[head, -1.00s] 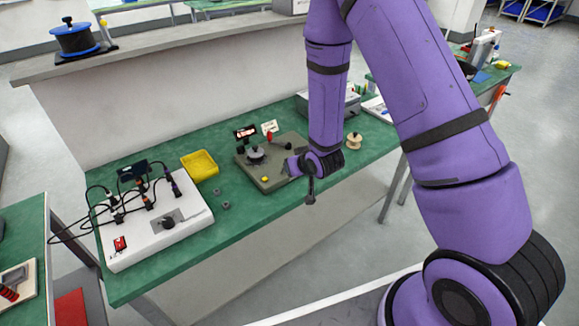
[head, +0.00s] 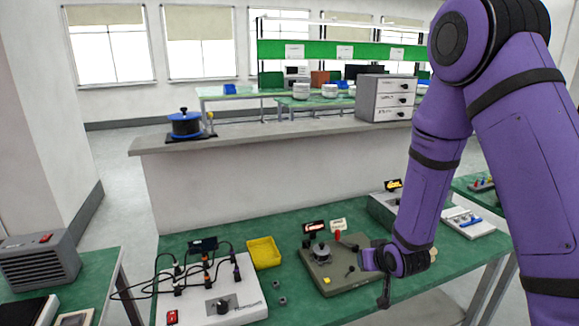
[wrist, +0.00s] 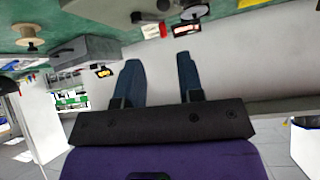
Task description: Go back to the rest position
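My gripper (head: 375,258) hangs at the end of my purple arm, over the front right part of the green bench, beside the grey-green fixture plate (head: 348,274). In the wrist view my gripper (wrist: 160,68) shows two dark blue fingers spread apart, with nothing between them. It is open and empty. The wrist view appears upside down, with the bench along its top.
A white burn-in box (head: 245,308) with plugged cables, a yellow tray (head: 264,253) and a grey instrument (head: 382,211) stand on the green bench. Behind it a low wall carries a blue pot (head: 185,125) and a drawer cabinet (head: 385,98).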

